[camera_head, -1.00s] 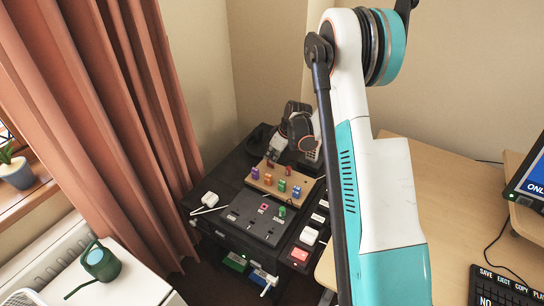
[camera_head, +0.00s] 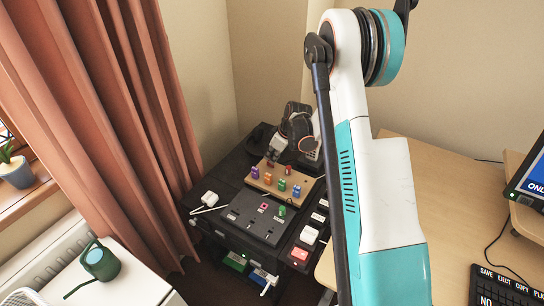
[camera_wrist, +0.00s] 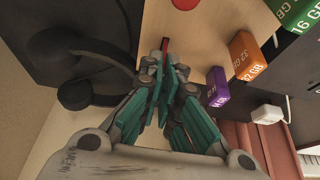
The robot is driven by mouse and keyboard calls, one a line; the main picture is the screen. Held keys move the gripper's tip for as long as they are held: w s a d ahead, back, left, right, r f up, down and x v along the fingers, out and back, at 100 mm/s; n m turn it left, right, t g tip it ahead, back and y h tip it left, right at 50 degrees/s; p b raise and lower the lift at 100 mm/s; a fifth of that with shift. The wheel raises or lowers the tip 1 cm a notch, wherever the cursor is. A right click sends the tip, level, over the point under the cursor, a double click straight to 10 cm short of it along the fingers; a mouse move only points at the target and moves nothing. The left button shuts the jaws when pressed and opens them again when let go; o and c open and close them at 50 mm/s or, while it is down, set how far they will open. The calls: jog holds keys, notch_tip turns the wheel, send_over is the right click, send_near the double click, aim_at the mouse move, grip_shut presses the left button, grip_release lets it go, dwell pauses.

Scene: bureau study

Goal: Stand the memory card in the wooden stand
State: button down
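The wooden stand (camera_head: 262,183) lies on the dark bench at the back and holds several upright coloured cards.
A red round piece (camera_wrist: 186,3) is close beyond the fingertips. A black panel (camera_head: 256,217) with a small green piece (camera_head: 282,211) lies in front of the stand. White earbuds case (camera_head: 210,198) is left.

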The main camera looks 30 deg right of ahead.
jog(key=shift+f+b, duration=0.35)
jog(key=shift+f, duration=0.35)
dwell(0.6)
jog(key=c, duration=1.7)
grip_release()
